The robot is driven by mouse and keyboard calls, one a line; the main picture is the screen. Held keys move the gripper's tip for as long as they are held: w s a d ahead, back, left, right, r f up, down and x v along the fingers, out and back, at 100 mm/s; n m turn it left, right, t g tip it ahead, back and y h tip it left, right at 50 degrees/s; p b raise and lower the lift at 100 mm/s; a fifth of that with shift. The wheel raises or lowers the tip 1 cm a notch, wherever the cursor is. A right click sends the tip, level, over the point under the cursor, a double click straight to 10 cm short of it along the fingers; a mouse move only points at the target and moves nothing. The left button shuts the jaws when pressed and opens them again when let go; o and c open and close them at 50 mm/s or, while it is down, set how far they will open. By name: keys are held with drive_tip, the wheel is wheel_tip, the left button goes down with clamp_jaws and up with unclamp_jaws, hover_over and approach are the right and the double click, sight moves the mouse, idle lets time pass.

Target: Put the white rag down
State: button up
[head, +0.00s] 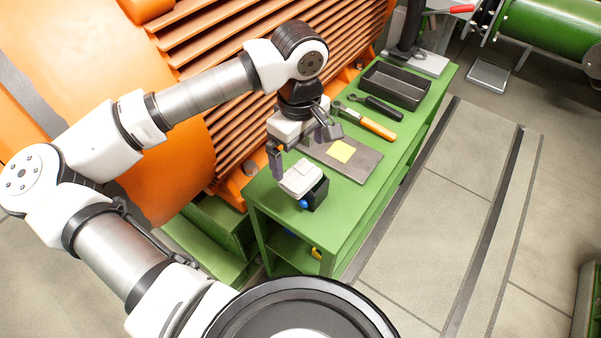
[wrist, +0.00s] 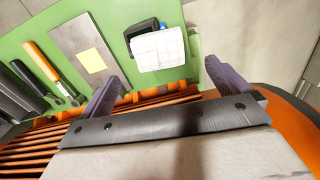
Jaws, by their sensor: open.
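The white rag (head: 299,177) is a pale folded block with a faint grid in the wrist view (wrist: 160,49). It lies at the near end of the green bench (head: 262,192), on or against a small black box (head: 316,194); I cannot tell how much of it touches the bench. A blue round part (head: 303,203) shows beside the box. My gripper (head: 300,147) is open, its two dark fingers spread apart. In the wrist view the rag is beyond and between the fingertips (wrist: 167,72), with nothing visibly held.
A grey plate (head: 366,168) with a yellow pad (head: 341,151) lies behind the rag. An orange-handled tool (head: 378,128), a dark-handled tool (head: 384,108) and a black tray (head: 395,87) are farther back. The orange finned machine (head: 235,80) stands along the bench's left side.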

sight(300, 174)
drive_tip(key=shift+d+f+p, duration=0.1)
drive_tip(key=shift+f+p, duration=1.05)
drive_tip(key=shift+f, duration=2.1)
drive_tip(key=c, duration=1)
drive_tip(key=shift+o, duration=0.2)
drive_tip(key=shift+r, duration=0.1)
wheel_tip(300, 174, up, 20)
drive_tip(key=b, duration=0.3)
